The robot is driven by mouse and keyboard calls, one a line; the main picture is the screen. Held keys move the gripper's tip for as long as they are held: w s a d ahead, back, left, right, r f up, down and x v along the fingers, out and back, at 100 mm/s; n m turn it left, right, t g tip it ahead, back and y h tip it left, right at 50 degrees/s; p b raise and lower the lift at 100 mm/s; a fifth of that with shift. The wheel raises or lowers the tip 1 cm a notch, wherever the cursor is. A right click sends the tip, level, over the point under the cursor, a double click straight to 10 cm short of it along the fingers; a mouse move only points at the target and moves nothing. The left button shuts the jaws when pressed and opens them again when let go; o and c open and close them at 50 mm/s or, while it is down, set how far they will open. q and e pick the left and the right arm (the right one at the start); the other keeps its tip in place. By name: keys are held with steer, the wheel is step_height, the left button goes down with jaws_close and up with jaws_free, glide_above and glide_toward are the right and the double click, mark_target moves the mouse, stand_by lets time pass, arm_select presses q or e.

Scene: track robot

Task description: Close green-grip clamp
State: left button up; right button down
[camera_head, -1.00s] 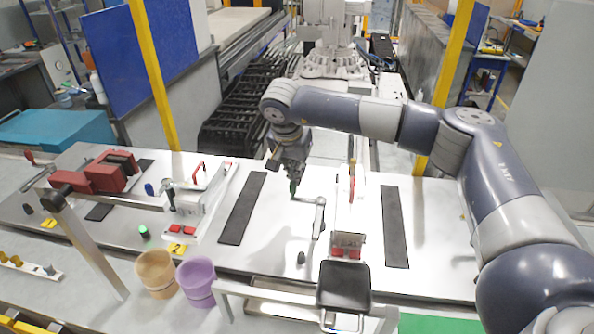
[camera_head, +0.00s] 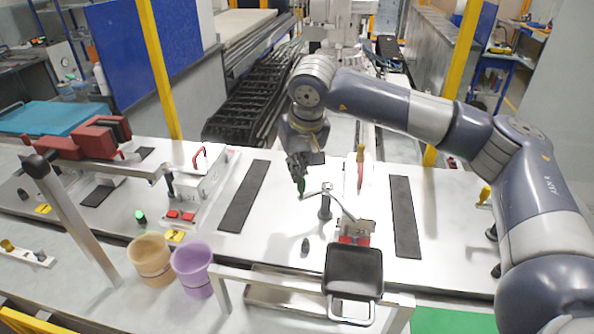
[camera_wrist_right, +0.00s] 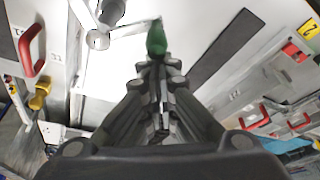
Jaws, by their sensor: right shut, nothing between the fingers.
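The green-grip clamp has a short upright post (camera_head: 325,207) on the white worktop. Its thin lever runs left from the post top to the green grip (camera_head: 301,187). A metal arm runs from the post top down to the right, toward a small block with red pads (camera_head: 355,238). My right gripper (camera_head: 298,172) is shut and empty, pointing down with its tips at the green grip. In the right wrist view the green grip (camera_wrist_right: 156,40) stands just beyond the shut fingertips (camera_wrist_right: 158,68); I cannot tell whether they touch. My left gripper is not in view.
A yellow-handled tool (camera_head: 360,165) stands right of the clamp. Black strips (camera_head: 244,197) lie on either side. A black tray (camera_head: 353,270) is in front.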

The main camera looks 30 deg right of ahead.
steer(key=s+n+b, duration=0.1)
steer(key=s+b, duration=0.1)
steer(key=s+n+b, duration=0.1)
steer(key=s+b, duration=0.1)
steer(key=shift+a+f+y+b, duration=0.2)
steer(key=shift+y+b, duration=0.1)
steer(key=shift+y, duration=0.1)
steer(key=shift+s+d+r+b, duration=0.1)
steer(key=shift+s+d+b, duration=0.1)
steer(key=shift+s+b, duration=0.3)
steer(key=shift+s+d+r+b, duration=0.1)
steer(key=shift+s+d+b, duration=0.1)
steer(key=shift+s+b, duration=0.3)
glide_toward(303, 182)
step_height(303, 182, up, 3)
steer(key=s, duration=0.3)
steer(key=shift+d+r, duration=0.1)
steer(key=shift+d, duration=0.3)
